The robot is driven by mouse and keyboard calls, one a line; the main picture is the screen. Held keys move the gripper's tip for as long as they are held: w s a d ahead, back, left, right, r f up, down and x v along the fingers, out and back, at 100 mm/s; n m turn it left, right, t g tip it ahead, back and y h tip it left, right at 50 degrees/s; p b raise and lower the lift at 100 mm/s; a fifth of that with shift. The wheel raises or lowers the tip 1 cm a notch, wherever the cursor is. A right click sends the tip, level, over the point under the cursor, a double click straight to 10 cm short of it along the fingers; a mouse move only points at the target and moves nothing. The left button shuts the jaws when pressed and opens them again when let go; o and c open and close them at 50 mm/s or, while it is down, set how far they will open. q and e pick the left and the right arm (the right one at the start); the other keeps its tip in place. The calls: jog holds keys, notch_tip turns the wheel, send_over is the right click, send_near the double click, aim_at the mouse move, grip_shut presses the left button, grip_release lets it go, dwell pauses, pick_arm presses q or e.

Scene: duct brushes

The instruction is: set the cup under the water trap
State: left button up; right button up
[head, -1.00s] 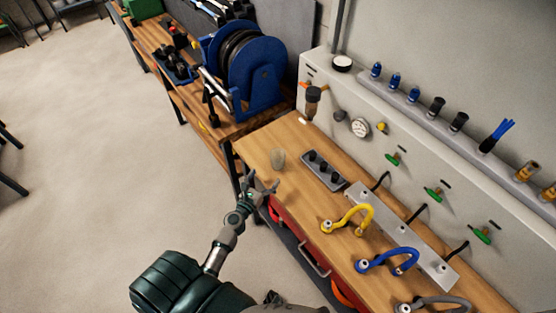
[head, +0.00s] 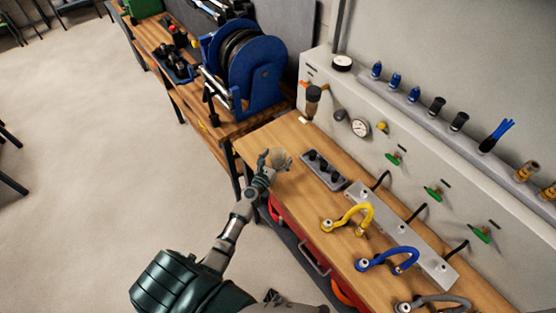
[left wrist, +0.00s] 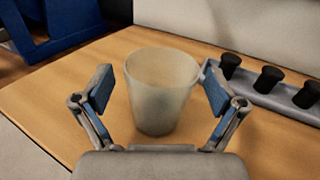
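A translucent pale cup (head: 280,159) stands upright near the left end of the wooden bench. In the left wrist view the cup (left wrist: 160,90) stands between the two fingers of my left gripper (left wrist: 160,92). The fingers are spread, with a visible gap on the left side; on the right the fingertip is close to the cup's rim and I cannot tell if it touches. In the head view my left gripper (head: 274,158) is at the cup. The water trap (head: 312,100), a dark bowl under an orange fitting, hangs on the grey panel behind the cup. My right gripper is not in view.
A grey tray with black knobs (head: 325,170) lies right of the cup. A pressure gauge (head: 360,128) sits on the panel. Bare wood lies between cup and panel.

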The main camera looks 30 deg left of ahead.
pick_arm(q)
jog(key=c, duration=1.2)
